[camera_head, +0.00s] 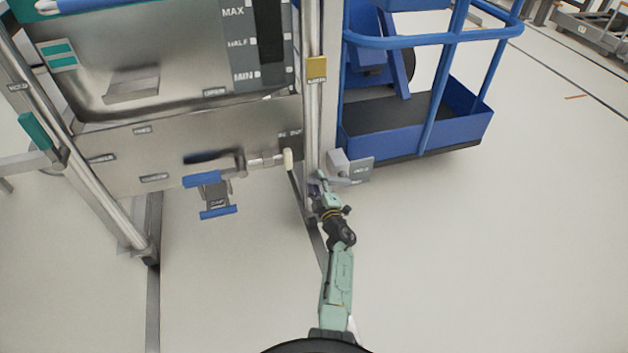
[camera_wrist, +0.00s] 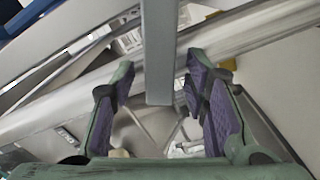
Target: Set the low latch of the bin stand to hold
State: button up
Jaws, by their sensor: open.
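The low latch (camera_head: 340,160) is a small light-grey block at the foot of the stand's right upright (camera_head: 310,120). A grey plate (camera_head: 361,171) beside it carries a small label that seems to read HOLD. My gripper (camera_head: 321,184) is right at the latch, close to the upright. In the wrist view my gripper (camera_wrist: 160,65) is open, its two purple-padded fingers apart. A flat grey bar (camera_wrist: 160,50), apparently the latch lever, runs down between the fingers. I cannot tell whether either pad touches it. The latch's exact setting is hard to read.
A blue cart (camera_head: 420,130) stands close behind the latch at the right. The floor at the lower right is clear.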

grip_shut()
dwell(0.5)
dwell(0.3)
